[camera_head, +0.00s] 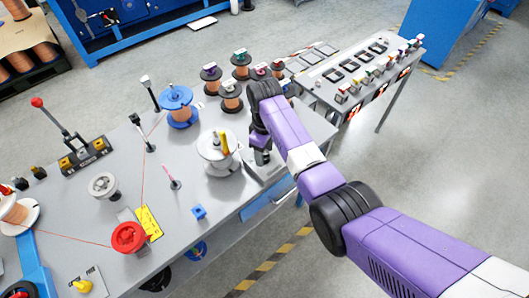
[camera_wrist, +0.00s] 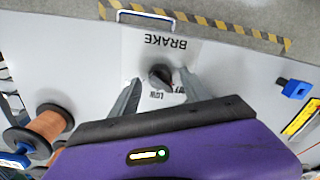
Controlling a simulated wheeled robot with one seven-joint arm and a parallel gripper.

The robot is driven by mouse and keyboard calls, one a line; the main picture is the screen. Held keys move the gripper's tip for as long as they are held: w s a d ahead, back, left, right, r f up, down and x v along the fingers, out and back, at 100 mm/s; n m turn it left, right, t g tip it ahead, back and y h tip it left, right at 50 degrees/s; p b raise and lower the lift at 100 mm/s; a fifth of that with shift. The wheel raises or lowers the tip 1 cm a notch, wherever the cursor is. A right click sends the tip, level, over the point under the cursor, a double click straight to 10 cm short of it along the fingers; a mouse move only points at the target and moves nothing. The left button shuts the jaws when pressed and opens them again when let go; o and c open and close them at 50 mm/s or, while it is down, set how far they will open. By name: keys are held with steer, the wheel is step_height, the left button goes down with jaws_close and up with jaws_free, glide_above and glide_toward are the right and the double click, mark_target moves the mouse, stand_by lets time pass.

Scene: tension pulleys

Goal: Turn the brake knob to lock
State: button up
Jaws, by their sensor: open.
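The brake knob (camera_wrist: 160,76) is small and dark, on a white plate (camera_wrist: 150,45) marked BRAKE and LOW, seen upside down in the wrist view. Part of another word is covered by a finger. My gripper (camera_wrist: 161,77) is open, with one grey finger on either side of the knob in the picture. I cannot tell whether the fingers touch it. In the head view my gripper (camera_head: 262,157) points down over the plate near the table's front edge, and the knob is hidden.
A white spool (camera_head: 216,152) stands just left of my gripper, with a blue spool (camera_head: 178,105) behind it. Other spools (camera_head: 230,95) stand behind. A yellow knob (camera_head: 83,287) is at the lower left.

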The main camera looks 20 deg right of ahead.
steer(key=shift+f, duration=0.45)
jaws_close()
